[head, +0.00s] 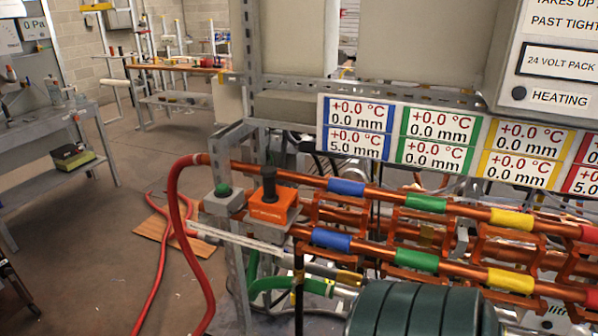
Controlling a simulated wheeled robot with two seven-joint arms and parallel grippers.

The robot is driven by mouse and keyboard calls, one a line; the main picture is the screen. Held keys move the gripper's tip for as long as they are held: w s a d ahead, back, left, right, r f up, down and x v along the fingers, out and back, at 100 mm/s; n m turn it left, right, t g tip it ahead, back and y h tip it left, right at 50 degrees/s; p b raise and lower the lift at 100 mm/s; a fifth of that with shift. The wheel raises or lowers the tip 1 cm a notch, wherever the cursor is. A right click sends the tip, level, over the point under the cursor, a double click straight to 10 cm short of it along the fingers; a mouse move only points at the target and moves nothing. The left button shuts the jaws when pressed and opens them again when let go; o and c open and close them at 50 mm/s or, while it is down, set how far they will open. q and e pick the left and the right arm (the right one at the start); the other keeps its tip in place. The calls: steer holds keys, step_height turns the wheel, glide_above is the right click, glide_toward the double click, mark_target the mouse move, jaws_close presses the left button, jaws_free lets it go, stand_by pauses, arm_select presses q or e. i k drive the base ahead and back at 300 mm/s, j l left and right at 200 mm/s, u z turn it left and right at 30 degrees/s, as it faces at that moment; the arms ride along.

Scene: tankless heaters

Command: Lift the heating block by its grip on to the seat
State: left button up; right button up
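An orange block (272,212) with an upright black grip (269,182) on top sits at the left end of the copper pipe rack; it looks like the heating block. It stands upright beside a grey box with a green button (222,200). I cannot tell which part is the seat. Copper-coloured brackets (335,215) run along the pipes to its right. Neither of my grippers shows in the head view, and nothing is seen holding the block.
Two copper pipes with blue, green and yellow bands (425,203) run right, below a readout panel (407,137). A red hose (187,235) loops down at the left. A dark green ribbed cylinder (420,310) fills the bottom. Open floor (90,240) lies left.

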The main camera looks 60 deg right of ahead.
mark_target(270, 203)
steer(key=k+j+z, duration=0.1)
steer(key=z, duration=1.65)
